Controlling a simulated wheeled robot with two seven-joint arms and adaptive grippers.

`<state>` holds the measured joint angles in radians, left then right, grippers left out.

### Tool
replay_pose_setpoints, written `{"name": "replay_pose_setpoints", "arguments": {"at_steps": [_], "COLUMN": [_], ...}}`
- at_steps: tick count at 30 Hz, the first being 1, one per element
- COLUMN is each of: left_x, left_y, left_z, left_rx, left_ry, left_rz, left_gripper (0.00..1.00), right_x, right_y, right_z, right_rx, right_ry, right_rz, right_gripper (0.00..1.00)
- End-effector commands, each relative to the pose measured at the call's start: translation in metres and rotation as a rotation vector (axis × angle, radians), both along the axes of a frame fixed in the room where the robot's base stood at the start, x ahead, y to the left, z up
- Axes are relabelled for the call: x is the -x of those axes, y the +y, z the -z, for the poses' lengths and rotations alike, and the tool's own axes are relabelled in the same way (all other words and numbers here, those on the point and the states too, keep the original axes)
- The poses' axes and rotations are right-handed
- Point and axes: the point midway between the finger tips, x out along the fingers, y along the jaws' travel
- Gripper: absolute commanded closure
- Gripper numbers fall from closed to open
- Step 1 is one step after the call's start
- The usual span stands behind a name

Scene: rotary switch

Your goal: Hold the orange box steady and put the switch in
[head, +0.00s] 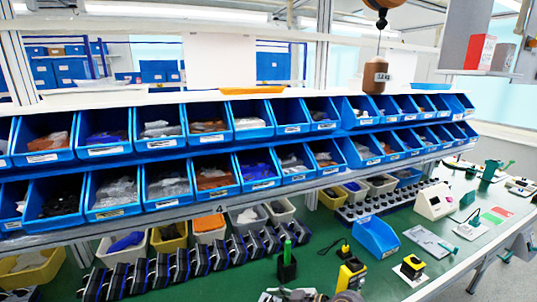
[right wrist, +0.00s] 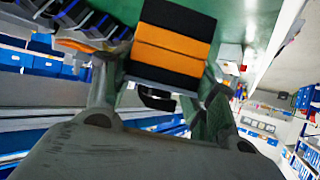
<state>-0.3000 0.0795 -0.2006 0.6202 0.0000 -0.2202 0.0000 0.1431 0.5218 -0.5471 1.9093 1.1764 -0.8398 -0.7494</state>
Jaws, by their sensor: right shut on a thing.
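The orange box (right wrist: 172,45), striped orange and black, sits between the fingers of my right gripper (right wrist: 160,85) in the right wrist view. The gripper is shut on it. A black part (right wrist: 158,98) shows just below the box, between the fingers. In the head view a yellow-orange and black box (head: 351,273) stands at the bottom edge, with my right gripper (head: 348,296) just in view below it. Another black and yellow piece (head: 412,267) stands on a white plate to the right. I cannot tell which piece is the switch. My left gripper is not clearly in view.
A green and black tool holder (head: 287,265) stands left of the box. A blue bin (head: 376,237) lies behind it on the green bench (head: 330,228). Rows of blue bins (head: 205,180) fill the rack above. A weight (head: 375,77) hangs overhead.

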Motion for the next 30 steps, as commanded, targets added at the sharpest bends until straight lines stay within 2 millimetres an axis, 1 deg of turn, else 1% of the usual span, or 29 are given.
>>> {"name": "replay_pose_setpoints", "arguments": {"at_steps": [1,30], "left_x": [0.000,0.000], "left_y": [0.000,0.001], "left_z": [-0.002,-0.022], "left_rx": [0.000,-0.001], "left_ry": [0.000,0.000], "left_rz": [0.000,-0.001], "left_gripper": [0.22,0.22], "right_x": [0.000,0.000], "right_y": [0.000,0.000], "right_z": [-0.003,-0.033], "right_rx": [-0.001,0.000], "right_ry": [-0.001,-0.002], "right_rz": [0.000,0.000], "right_gripper": [0.68,0.68]}}
